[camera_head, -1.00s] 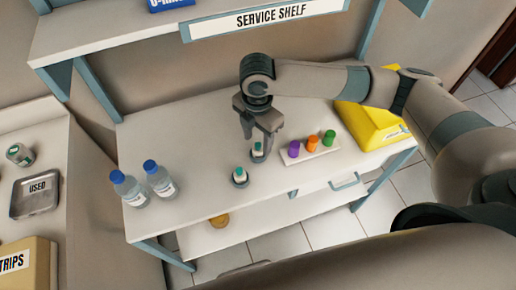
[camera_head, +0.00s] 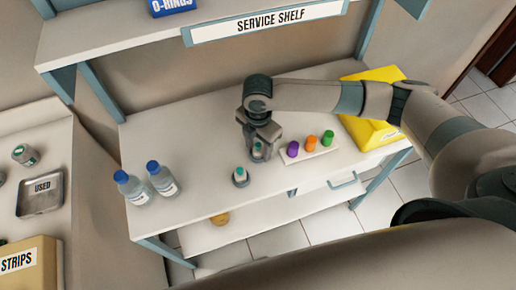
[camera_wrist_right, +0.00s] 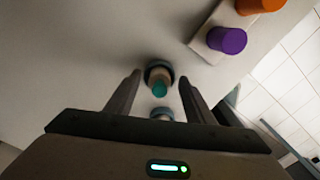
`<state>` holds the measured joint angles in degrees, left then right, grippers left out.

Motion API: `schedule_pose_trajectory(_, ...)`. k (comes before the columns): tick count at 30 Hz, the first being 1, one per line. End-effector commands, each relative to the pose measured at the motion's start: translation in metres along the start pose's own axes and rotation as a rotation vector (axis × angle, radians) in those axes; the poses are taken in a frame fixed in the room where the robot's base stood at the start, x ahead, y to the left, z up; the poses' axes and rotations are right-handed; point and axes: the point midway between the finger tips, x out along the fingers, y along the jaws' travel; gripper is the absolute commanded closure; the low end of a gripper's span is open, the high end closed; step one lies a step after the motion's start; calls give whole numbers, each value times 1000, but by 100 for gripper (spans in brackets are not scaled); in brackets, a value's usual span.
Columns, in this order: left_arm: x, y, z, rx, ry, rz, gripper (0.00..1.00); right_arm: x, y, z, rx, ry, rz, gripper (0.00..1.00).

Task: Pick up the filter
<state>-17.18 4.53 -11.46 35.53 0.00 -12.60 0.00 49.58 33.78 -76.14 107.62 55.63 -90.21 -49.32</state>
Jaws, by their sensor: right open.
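Two small pale pieces with teal tops, which look like filters, stand upright in dark rings on the white table. The rear filter (camera_head: 258,151) is at my right gripper (camera_head: 262,148); the front filter (camera_head: 240,175) stands apart, nearer the table's front edge. My right gripper points down and is open, its fingers beside the rear filter. In the right wrist view, a teal-topped filter (camera_wrist_right: 159,85) shows between the open fingers (camera_wrist_right: 160,82), and a second ring (camera_wrist_right: 162,113) is partly hidden by the gripper body. Contact cannot be told. My left gripper is out of view.
A white rack with purple (camera_head: 293,149), orange (camera_head: 310,142) and green caps is close right of the gripper. Two blue-capped bottles (camera_head: 132,188) stand at the left. The service shelf (camera_head: 265,25) is above the back.

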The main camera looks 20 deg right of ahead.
Motion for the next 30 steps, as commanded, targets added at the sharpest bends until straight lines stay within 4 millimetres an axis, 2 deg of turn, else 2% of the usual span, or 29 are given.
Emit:
schedule_pose_trajectory(12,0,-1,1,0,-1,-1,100,0,0,0,0,0,0,51)
schedule_pose_trajectory(13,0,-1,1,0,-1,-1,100,0,0,0,0,0,0,54)
schedule_pose_trajectory(14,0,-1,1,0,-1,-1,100,0,0,0,0,0,0,61)
schedule_pose_trajectory(18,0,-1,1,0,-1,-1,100,0,0,0,1,0,0,94)
schedule_pose_trajectory(30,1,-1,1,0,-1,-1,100,-1,0,0,1,0,1,95)
